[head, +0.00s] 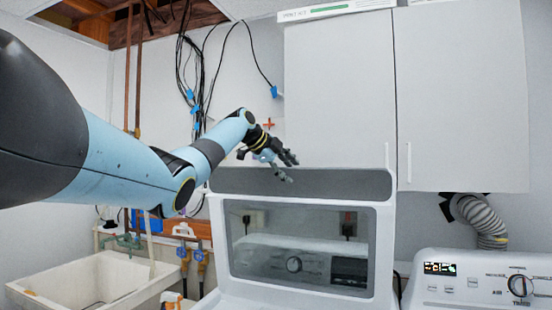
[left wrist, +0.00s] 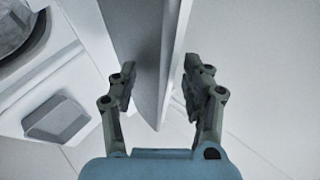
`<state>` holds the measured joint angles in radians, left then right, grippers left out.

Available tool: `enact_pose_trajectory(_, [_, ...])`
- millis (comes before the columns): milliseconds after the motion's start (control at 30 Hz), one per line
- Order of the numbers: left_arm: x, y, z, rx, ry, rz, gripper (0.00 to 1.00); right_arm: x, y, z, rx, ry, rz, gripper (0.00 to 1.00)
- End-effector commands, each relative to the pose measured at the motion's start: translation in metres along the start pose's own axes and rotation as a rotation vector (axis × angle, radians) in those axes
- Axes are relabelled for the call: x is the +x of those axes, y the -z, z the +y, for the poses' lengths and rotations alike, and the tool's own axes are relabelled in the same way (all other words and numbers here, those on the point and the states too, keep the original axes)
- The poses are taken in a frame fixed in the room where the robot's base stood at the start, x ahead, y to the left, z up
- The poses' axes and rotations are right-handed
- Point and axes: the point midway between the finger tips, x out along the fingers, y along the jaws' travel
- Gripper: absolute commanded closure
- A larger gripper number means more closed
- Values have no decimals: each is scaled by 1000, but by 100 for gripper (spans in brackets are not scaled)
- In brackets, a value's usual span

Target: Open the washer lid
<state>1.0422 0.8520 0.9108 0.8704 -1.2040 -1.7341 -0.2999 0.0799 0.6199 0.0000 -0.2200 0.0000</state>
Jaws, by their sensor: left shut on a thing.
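The washer lid (head: 222,240) stands raised in the head view, a white frame around a dark window. The washer's control knob and panel show through the window. My left gripper (head: 284,166) is at the lid's top edge, coming in from the left. In the left wrist view, the lid's edge (left wrist: 150,60) runs between the two fingers of my left gripper (left wrist: 163,95), which is shut on it. The washer's tub opening is not visible in the head view. My right gripper is not in view.
White wall cabinets (head: 340,90) hang above and behind the lid. A dryer (head: 450,290) with a lit panel stands at the right, below a flexible duct (head: 484,218). A utility sink (head: 95,280) is at the lower left. Black cables (head: 190,70) hang on the wall.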

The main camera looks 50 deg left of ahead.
Motion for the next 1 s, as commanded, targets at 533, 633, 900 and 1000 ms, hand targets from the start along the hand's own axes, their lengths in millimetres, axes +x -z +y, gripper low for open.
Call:
enact_pose_trajectory(533, [-65,4,0,3,1,1,61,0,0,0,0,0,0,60])
enact_pose_trajectory(633, [-65,4,0,2,1,2,61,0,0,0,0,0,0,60])
enact_pose_trajectory(900, [-66,5,-22,-42,105,5,87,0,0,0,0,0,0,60])
enact_pose_trajectory(1000, [-81,22,-68,-65,311,35,100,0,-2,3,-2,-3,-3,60])
